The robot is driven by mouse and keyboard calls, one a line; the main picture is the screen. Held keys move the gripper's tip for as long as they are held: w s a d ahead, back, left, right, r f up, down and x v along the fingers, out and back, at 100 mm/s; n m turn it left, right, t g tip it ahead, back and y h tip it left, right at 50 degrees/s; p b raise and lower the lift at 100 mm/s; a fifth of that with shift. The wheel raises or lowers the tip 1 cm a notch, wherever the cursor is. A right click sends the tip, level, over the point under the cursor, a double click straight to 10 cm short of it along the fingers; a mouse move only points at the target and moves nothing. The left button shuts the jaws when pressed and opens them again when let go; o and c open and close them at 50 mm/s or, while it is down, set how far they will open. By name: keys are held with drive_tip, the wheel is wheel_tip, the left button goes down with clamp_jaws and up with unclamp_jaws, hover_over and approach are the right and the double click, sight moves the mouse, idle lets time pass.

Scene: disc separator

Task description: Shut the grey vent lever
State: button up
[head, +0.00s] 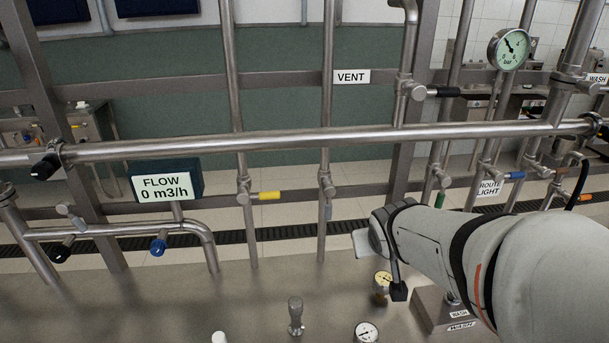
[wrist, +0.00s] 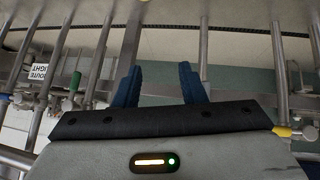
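The grey vent lever (head: 328,210) is on a small valve on the upright pipe below the VENT sign (head: 351,77) in the head view. It hangs down along the pipe. My gripper (wrist: 159,68) shows two dark blue fingers in the wrist view, spread apart with nothing between them. In the head view my arm comes in from the right and its end is to the right of and below the lever, apart from it in the picture. The fingers are hidden there. I cannot make out the grey lever in the wrist view.
A yellow lever (head: 269,195) sticks out sideways on the pipe to the left. A green lever (head: 441,200) hangs to the right, and a black one (head: 444,91) sticks out higher up. A long horizontal pipe (head: 250,146) crosses above the grey lever. Gauges stand below.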

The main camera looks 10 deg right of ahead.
sight(329, 202)
drive_tip(key=w+d+n+t+y+b, duration=0.1)
drive_tip(key=w+d+n+t, duration=0.1)
drive_tip(key=w+t, duration=0.5)
drive_tip(key=w+a+n+y, duration=0.1)
drive_tip(key=w+a+y, duration=0.2)
drive_tip(key=w+a+n+y, duration=0.2)
drive_tip(key=w+a+y, duration=0.1)
drive_tip(key=y, duration=0.1)
drive_tip(key=w+a+n+y, duration=0.1)
drive_tip(key=w+a+y, duration=0.1)
drive_tip(key=a+y, duration=0.1)
drive_tip(key=shift+w+f+n+y+b, duration=0.3)
drive_tip(key=shift+w+f+y, duration=0.1)
drive_tip(key=shift+y, duration=0.1)
drive_tip(key=shift+c, duration=0.5)
clamp_jaws()
drive_tip(key=shift+d, duration=0.1)
